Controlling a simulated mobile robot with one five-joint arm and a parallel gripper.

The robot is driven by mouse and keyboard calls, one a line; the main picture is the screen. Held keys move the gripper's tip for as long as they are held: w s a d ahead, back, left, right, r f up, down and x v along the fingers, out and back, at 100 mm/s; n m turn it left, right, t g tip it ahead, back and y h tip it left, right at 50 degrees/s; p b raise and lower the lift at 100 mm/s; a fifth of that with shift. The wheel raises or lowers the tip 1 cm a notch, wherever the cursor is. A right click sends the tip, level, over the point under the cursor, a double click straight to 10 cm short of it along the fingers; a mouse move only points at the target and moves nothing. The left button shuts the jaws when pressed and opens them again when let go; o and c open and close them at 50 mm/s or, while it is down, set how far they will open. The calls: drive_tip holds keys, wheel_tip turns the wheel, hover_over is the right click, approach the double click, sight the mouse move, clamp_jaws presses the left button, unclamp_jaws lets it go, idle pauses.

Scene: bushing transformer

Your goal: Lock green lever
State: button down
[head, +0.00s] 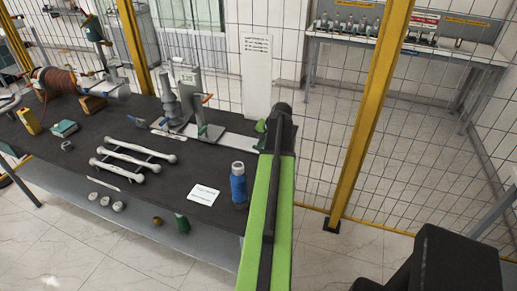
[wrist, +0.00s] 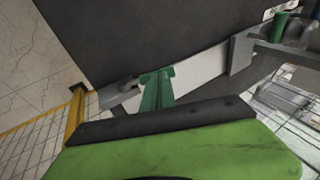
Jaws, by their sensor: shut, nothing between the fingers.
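The fixture stands at the back of the dark table, with a pale base plate (head: 236,141) and grey upright parts. A small green lever (head: 203,129) shows at the foot of its upright in the head view. In the wrist view a green cylindrical part (wrist: 280,26) at the upper right looks like this lever, beside a grey bracket (wrist: 240,52). My gripper (wrist: 157,76) has green fingers, shut and empty, in front of the pale plate's strip. In the head view my gripper (head: 262,126) is near the plate's right end, apart from the lever; my arm hides part of it.
A blue bottle (head: 238,186) and a white card (head: 203,195) are on the table's near right. Three pale rods (head: 138,162) lie left of them. A wire fence and yellow post (head: 370,110) stand behind and right of my arm.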

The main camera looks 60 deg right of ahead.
drive_tip(key=shift+r, duration=0.1)
drive_tip(key=shift+r+p, duration=0.2)
drive_tip(key=shift+p, duration=0.1)
drive_tip(key=p+v, duration=1.2)
drive_tip(key=v, duration=0.1)
drive_tip(key=shift+w+r, duration=0.3)
drive_tip(key=shift+r, duration=0.05)
drive_tip(key=shift+a, duration=0.1)
